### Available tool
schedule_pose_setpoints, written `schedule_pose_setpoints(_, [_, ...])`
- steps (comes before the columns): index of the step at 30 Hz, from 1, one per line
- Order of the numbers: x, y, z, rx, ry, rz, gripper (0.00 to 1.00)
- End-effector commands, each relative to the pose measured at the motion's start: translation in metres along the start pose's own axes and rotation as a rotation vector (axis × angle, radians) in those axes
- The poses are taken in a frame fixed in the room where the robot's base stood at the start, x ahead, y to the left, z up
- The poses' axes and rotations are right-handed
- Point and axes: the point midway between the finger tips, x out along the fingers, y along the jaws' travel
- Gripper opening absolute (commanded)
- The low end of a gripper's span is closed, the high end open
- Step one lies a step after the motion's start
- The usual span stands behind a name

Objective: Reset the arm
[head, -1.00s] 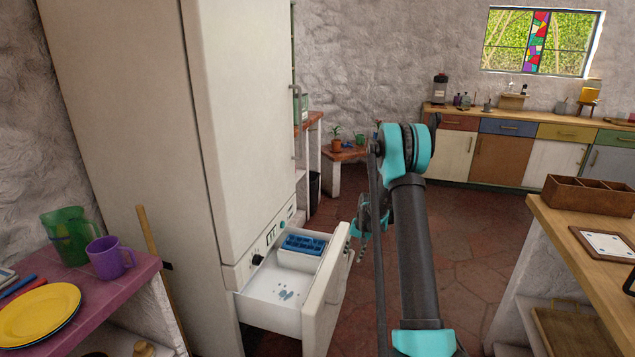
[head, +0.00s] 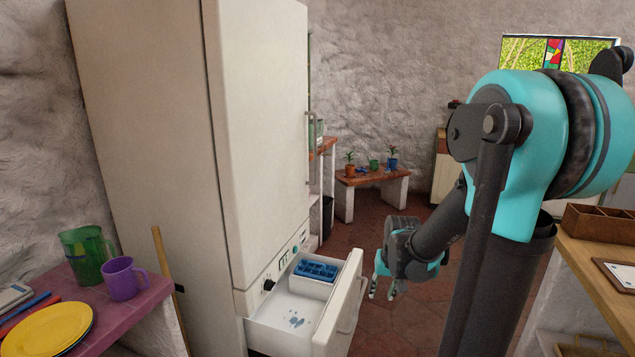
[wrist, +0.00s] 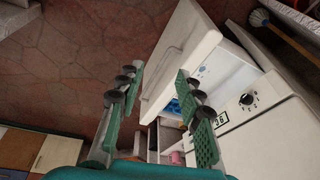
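My gripper (head: 383,290) hangs in the air to the right of the open fridge drawer (head: 347,318), apart from its front. My arm rises in the right half of the head view, folded at a large teal joint. In the wrist view my gripper (wrist: 150,115) has its two green-padded fingers spread, with nothing between them. The drawer front (wrist: 182,52) lies beyond the fingers there.
The white fridge (head: 260,120) stands at left; its drawer holds a blue ice tray (head: 317,268). A purple counter (head: 143,302) with a jug, cup and plates is at left. A wooden counter (head: 590,256) is at right. Red tiled floor lies between.

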Motion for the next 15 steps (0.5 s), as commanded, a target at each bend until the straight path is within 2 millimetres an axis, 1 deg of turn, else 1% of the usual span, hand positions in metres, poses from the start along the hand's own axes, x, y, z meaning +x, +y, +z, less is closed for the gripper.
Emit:
schedule_pose_setpoints(1, [-0.006, 0.002, 0.018, -0.012, 0.011, 0.004, 0.36])
schedule_pose_setpoints(6, [-0.019, 0.008, 0.070, -0.057, 0.048, 0.019, 0.36])
schedule_pose_setpoints(9, [-0.022, 0.013, 0.098, -0.081, 0.066, 0.028, 0.36])
schedule_pose_setpoints(12, [-0.022, 0.016, 0.119, -0.099, 0.082, 0.034, 0.36])
schedule_pose_setpoints(15, [-0.021, 0.018, 0.133, -0.112, 0.092, 0.040, 0.36])
